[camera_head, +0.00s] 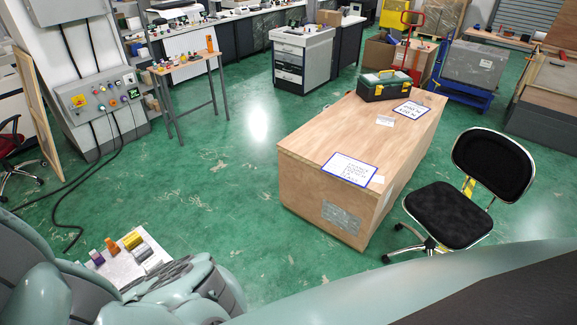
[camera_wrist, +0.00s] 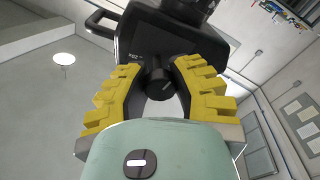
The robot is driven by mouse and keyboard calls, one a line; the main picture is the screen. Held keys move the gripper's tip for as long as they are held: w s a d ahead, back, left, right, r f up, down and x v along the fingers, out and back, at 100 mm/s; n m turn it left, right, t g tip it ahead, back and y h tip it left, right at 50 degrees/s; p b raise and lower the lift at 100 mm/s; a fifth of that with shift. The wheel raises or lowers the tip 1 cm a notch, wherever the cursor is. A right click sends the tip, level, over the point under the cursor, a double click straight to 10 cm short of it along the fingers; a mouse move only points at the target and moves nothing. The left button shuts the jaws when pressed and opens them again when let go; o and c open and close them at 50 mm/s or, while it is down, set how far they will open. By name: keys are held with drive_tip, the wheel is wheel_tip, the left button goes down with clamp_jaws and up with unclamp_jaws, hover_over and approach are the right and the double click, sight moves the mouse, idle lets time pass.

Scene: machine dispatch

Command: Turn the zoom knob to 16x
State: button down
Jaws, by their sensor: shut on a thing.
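In the wrist view, a black device (camera_wrist: 170,35) fills the upper middle, with a dark handle-like loop at its left. The device, knob and gripper do not show in the head view.
In the head view, a wooden crate (camera_head: 330,150) carries a toolbox (camera_head: 384,86) and paper sheets. A black chair (camera_head: 452,212) stands at its right. A small board with coloured blocks (camera_head: 132,240) lies beside my arm. Green floor (camera_head: 215,190) is open between the crate and the control panel (camera_head: 100,96).

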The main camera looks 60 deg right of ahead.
drive_tip(key=shift+w+d+f+m+b, duration=0.1)
drive_tip(key=shift+m+b, duration=0.55)
drive_tip(key=shift+m, duration=0.75)
drive_tip(key=c, duration=0.7)
unclamp_jaws()
